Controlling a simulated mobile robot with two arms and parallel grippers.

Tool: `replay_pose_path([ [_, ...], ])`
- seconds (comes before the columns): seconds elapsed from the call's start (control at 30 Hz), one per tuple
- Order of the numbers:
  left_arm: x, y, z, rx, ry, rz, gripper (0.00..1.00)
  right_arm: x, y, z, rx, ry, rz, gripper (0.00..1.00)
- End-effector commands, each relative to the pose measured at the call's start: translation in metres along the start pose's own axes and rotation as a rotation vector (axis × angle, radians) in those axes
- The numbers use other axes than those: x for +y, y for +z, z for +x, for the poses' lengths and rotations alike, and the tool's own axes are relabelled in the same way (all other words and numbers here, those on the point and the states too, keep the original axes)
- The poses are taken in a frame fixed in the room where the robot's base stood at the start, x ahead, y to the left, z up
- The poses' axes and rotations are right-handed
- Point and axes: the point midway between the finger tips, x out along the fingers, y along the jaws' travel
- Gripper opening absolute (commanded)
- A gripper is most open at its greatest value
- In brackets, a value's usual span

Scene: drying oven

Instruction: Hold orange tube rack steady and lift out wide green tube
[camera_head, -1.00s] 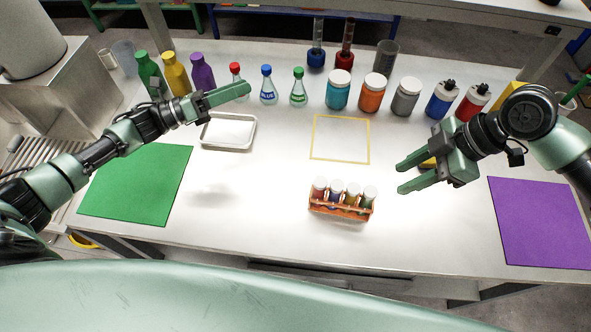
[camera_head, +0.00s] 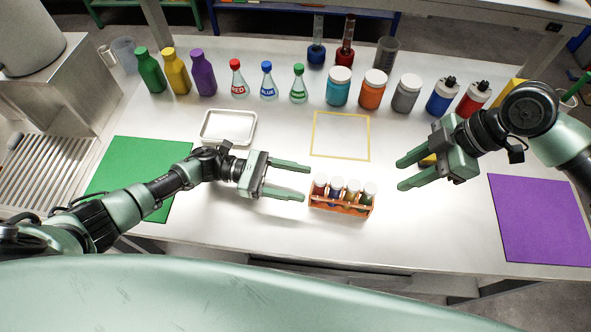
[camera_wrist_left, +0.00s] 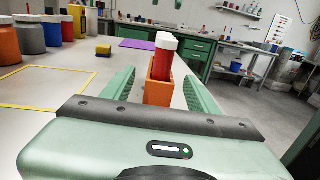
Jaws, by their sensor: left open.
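The orange tube rack (camera_head: 341,206) stands on the table and holds several white-capped tubes. The wide green tube (camera_head: 367,195) is in the right end of the rack. My left gripper (camera_head: 307,182) is open and level with the rack, its fingertips just left of the rack's left end. In the left wrist view the rack (camera_wrist_left: 158,92) shows end-on between the two open fingers, with a red tube (camera_wrist_left: 162,62) nearest; the green tube cannot be made out there. My right gripper (camera_head: 400,174) is open and empty, to the right of and behind the rack.
A yellow square outline (camera_head: 341,137) lies behind the rack. A white tray (camera_head: 228,127), green mat (camera_head: 150,165) and purple mat (camera_head: 540,220) are on the table. Bottles, flasks and jars line the back. The table in front of the rack is clear.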

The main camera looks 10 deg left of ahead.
Motion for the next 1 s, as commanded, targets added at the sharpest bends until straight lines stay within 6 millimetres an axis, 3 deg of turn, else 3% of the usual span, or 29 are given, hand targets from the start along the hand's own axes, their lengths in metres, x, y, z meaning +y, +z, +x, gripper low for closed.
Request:
replay_pose_path([
  [0.13,0.000,-0.025,0.001,0.000,0.000,-0.003,0.59,0.000,0.000,0.000,0.000,0.000,0.000,0.36],
  [0.3,0.000,-0.021,0.037,-0.004,-0.003,0.002,0.59,0.000,0.000,0.000,0.000,0.000,0.000,0.36],
  [0.5,0.001,-0.021,0.064,-0.002,-0.001,0.001,0.59,0.000,0.000,0.000,0.000,0.000,0.000,0.36],
  [0.97,0.000,-0.022,0.075,0.000,0.001,0.000,0.59,0.000,0.000,0.000,0.000,0.000,0.000,0.36],
  [1.0,0.000,-0.022,0.075,0.000,0.001,0.000,0.48,0.000,0.000,0.000,0.000,0.000,0.000,0.36],
])
